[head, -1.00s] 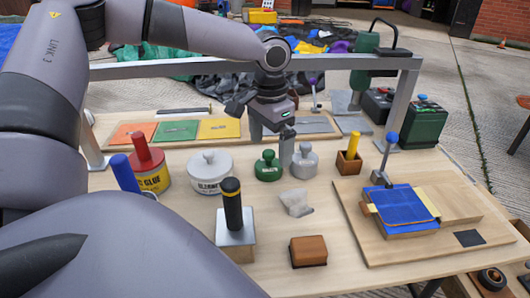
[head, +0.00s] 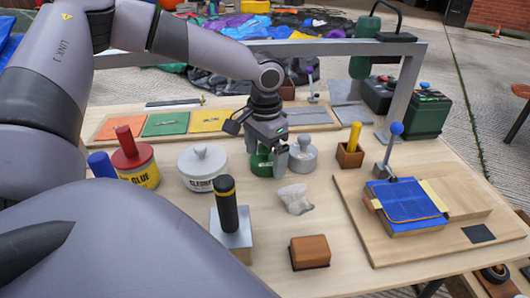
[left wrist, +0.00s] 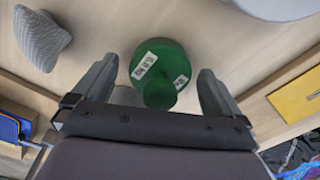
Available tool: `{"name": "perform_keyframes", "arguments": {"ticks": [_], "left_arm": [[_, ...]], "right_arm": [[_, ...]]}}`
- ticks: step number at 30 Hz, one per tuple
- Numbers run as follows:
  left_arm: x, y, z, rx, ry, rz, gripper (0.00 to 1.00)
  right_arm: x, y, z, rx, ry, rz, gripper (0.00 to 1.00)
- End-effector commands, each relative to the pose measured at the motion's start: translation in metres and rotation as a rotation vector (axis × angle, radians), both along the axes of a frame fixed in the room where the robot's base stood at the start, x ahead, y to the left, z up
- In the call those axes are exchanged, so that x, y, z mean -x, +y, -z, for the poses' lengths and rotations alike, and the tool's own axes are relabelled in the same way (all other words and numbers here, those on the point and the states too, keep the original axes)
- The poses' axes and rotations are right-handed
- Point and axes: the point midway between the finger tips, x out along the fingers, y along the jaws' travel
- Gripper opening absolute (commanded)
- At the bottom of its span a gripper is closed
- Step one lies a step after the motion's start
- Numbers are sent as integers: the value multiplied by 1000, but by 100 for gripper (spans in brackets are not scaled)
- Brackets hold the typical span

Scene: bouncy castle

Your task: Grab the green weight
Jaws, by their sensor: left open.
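The green weight (head: 261,166) stands upright on the wooden table, partly hidden behind my left gripper (head: 267,155). In the left wrist view the green weight (left wrist: 168,60), with white labels and a round knob, lies between the two fingers of my left gripper (left wrist: 156,75). The fingers are open, one on each side, with a gap to the weight visible at least on the right. My right gripper is not in view.
A grey weight (head: 303,156) stands close to the right of the green one. A white tin (head: 202,167) and a glue pot (head: 135,163) stand to the left. A crumpled grey piece (head: 295,198) lies in front. A metal frame bar (head: 330,48) spans behind.

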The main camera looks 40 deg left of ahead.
Motion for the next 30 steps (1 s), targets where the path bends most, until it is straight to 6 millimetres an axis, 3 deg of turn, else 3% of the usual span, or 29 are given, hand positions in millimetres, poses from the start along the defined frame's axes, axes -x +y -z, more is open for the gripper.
{"name": "perform_keyframes", "arguments": {"ticks": [6, 15, 25, 30], "left_arm": [[0, 0, 0, -1, -1, 0, 96], [0, 0, 0, 0, -1, 0, 2], [-2, 0, -5, 1, -6, 0, 1], [-2, -1, -19, 1, -7, -1, 1]], "right_arm": [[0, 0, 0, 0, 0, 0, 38], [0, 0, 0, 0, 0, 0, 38], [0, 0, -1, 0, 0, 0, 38], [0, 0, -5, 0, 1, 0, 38]]}}
